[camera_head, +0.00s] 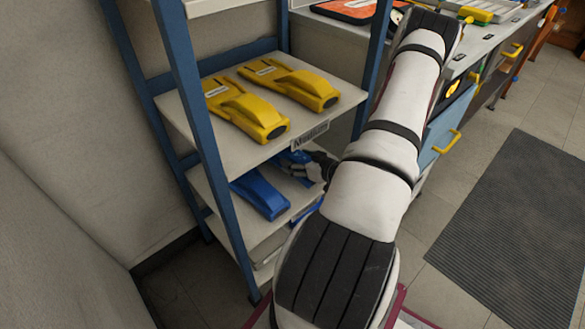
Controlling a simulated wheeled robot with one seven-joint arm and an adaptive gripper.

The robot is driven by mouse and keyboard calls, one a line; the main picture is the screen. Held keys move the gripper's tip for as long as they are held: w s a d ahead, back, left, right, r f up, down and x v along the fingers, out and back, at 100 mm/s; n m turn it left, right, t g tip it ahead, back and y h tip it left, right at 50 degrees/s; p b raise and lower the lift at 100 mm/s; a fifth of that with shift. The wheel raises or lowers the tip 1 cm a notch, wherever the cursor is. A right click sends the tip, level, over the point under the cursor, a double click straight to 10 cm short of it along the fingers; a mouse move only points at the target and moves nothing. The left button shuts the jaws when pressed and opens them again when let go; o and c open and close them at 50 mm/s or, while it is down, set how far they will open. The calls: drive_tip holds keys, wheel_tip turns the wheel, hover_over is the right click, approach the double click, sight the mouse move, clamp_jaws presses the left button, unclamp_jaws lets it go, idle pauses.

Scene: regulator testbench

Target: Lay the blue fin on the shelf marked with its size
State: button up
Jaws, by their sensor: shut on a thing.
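A blue fin (289,158) is at my gripper (318,167), between the shelf labelled "Medium" (310,136) and the shelf below it. My gripper is shut on this fin, which is partly hidden by the upper shelf's edge and my gripper. Another blue fin (259,194) lies on the lower shelf (253,226), left of my gripper. I cannot tell whether the held fin touches the lower shelf. Two yellow fins (247,109) (291,85) lie on the "Medium" shelf. The lower shelf's label is not readable, and my arm hides part of its right side.
The rack's blue posts (209,130) stand close to the fins. A workbench with a blue drawer (450,125) and yellow handles is at the right. A dark ribbed mat (520,230) lies on the open floor at the right.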

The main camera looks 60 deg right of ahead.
drive_tip(key=shift+w, duration=0.55)
drive_tip(key=shift+w+f+b, duration=0.25)
drive_tip(key=shift+f+b, duration=0.25)
drive_tip(key=shift+f, duration=0.4)
drive_tip(key=shift+w+f+b, duration=0.2)
drive_tip(key=shift+f+b, duration=0.3)
drive_tip(key=shift+f, duration=0.35)
drive_tip(key=shift+f, duration=0.15)
drive_tip(key=o, duration=1.6)
drive_tip(key=shift+r, duration=0.2)
drive_tip(key=p+v, duration=0.3)
drive_tip(key=v, duration=0.9)
drive_tip(key=shift+s+f, duration=0.1)
